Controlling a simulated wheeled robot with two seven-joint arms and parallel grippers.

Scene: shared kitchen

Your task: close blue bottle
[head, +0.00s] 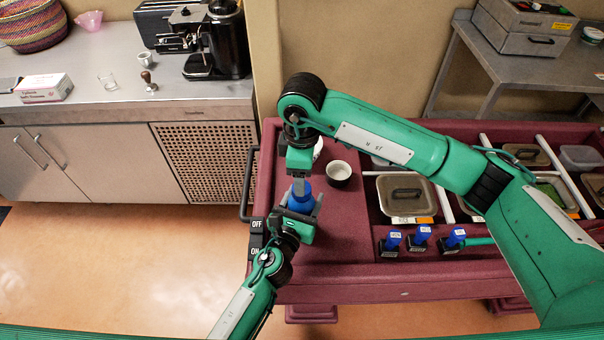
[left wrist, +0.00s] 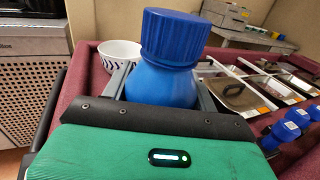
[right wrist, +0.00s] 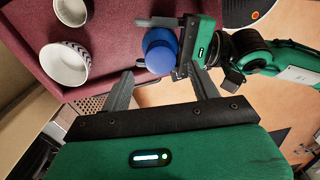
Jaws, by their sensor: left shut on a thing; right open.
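The blue bottle (head: 300,199) stands upright at the left end of the maroon cart. In the left wrist view its ribbed blue cap (left wrist: 178,36) sits on top of the bottle body (left wrist: 160,84); I cannot tell how tightly. My left gripper (head: 302,207) is shut around the body, one finger on each side. My right gripper (head: 301,186) points down just above the bottle and partly hides it in the head view. In the right wrist view the right gripper (right wrist: 163,78) is open, its fingers spread either side of the cap (right wrist: 161,59), with nothing between them gripped.
Several food pans, one with a lidded top (head: 405,194), fill the cart's right side. Small blue-topped bottles (head: 420,238) stand at its front edge.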

